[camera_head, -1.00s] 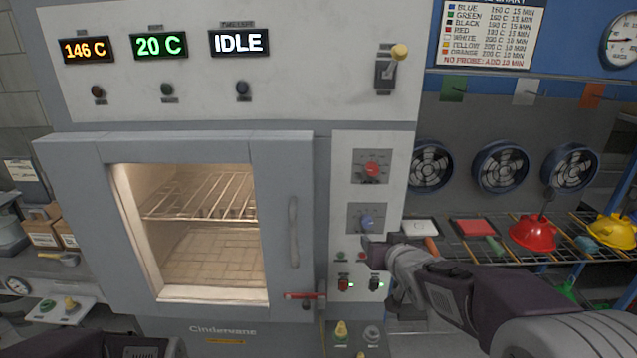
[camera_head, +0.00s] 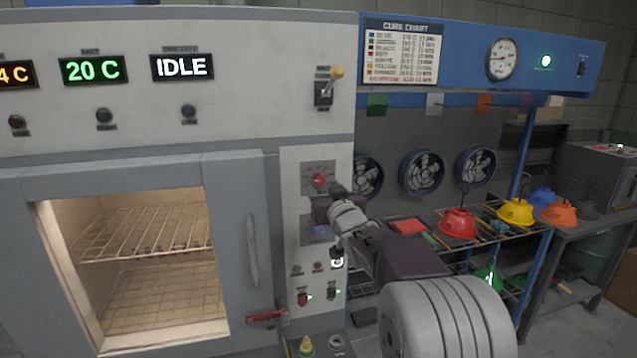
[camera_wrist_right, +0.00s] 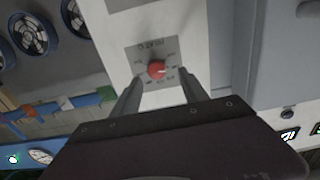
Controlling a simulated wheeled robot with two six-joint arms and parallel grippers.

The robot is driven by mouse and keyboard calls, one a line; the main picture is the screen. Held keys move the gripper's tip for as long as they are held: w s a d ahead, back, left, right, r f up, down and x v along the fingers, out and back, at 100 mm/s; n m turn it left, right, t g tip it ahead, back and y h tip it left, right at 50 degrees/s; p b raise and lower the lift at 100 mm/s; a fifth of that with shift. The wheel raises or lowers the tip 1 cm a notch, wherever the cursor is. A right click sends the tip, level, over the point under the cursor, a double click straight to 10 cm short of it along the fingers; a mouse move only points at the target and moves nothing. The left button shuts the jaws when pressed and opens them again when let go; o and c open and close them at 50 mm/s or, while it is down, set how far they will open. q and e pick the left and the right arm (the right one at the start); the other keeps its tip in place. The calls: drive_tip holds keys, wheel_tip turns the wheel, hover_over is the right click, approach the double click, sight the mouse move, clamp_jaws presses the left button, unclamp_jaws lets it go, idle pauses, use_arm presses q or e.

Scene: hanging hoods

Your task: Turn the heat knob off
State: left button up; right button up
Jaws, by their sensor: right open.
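The red knob (camera_head: 319,181) is on a grey plate on the white control panel, right of the oven door. Its plate label, seen tilted in the right wrist view, seems to read HEAT. In that view the red knob (camera_wrist_right: 156,69) sits between the two fingertips of my right gripper (camera_wrist_right: 160,80), which is open. I cannot tell whether the fingers touch it. In the head view my right gripper (camera_head: 326,203) is just below the red knob and partly covers the blue knob (camera_head: 320,231) beneath. My left gripper is out of view.
The oven door (camera_head: 235,250) with its handle stands left of the panel. Small switches (camera_head: 303,298) and a red latch (camera_head: 267,317) are lower down. A lever (camera_head: 324,90) is above. A rack with coloured hoods (camera_head: 457,222) and fans (camera_head: 422,172) is to the right.

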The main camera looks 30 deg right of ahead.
sight(320, 182)
drive_tip(key=x, duration=0.2)
drive_tip(key=d+x, duration=0.1)
drive_tip(key=x, duration=0.1)
drive_tip(key=shift+w+f+p, duration=0.15)
drive_tip(key=shift+f+p, duration=0.1)
drive_tip(key=shift+p, duration=0.15)
drive_tip(key=shift+w, duration=0.1)
drive_tip(key=shift+a+r, duration=0.15)
drive_tip(key=shift+a, duration=0.1)
drive_tip(key=shift+d, duration=0.15)
clamp_jaws()
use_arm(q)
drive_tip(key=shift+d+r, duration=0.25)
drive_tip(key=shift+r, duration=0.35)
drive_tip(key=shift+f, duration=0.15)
